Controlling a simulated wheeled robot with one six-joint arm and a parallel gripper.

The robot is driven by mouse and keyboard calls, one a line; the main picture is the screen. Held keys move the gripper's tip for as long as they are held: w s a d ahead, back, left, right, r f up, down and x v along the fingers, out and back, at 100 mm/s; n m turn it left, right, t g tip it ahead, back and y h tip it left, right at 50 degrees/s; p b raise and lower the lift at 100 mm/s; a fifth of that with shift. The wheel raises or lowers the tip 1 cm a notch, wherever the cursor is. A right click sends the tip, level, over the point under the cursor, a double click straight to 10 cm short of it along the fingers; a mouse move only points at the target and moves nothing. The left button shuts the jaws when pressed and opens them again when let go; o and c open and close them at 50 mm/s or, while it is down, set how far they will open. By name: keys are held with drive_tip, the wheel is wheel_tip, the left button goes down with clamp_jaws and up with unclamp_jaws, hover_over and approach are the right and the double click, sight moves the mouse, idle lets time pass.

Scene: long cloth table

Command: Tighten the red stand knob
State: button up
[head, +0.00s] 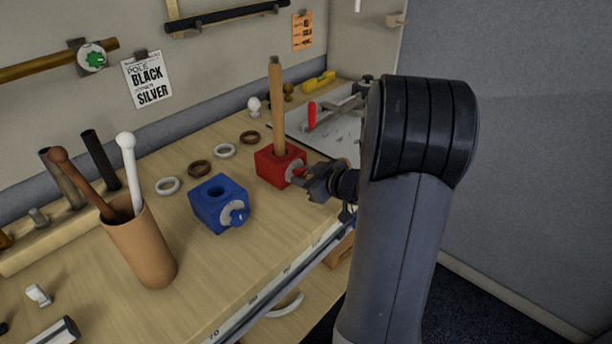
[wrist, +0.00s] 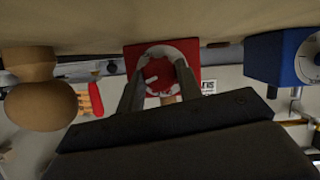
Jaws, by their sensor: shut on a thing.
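The red stand (head: 272,166) is a red block on the wooden table, with a wooden pole (head: 277,105) standing upright in it. Its red knob (head: 298,172) sits on a pale round plate on the side facing my arm. My gripper (head: 308,178) reaches the knob from the right and is shut on it. In the wrist view the red stand (wrist: 192,50) is ahead, and the red knob (wrist: 158,74) lies between the two fingers of my gripper (wrist: 160,85). The fingers hide part of the knob.
A blue stand (head: 218,205) with a blue knob is left of the red one. Several rings (head: 200,169) lie behind. A brown cup (head: 140,245) holds rods at the front left. A grey tray with a red-handled clamp (head: 311,115) is behind right. The table's front edge runs below my gripper.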

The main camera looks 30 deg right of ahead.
drive_tip(key=shift+r+p, duration=0.15)
drive_tip(key=shift+p, duration=0.25)
drive_tip(key=shift+r+m+p, duration=0.1)
drive_tip(key=shift+m+p, duration=0.2)
drive_tip(key=shift+p, duration=0.85)
drive_tip(key=m+y+p, duration=0.1)
drive_tip(key=p, duration=0.4)
drive_tip(key=shift+d+m+y, duration=0.1)
drive_tip(key=shift+m+y, duration=0.2)
drive_tip(key=shift+m+g+p, duration=0.3)
drive_tip(key=shift+m+p, duration=0.1)
drive_tip(key=shift+p, duration=0.55)
drive_tip(key=shift+f, duration=0.25)
drive_tip(key=o, duration=1)
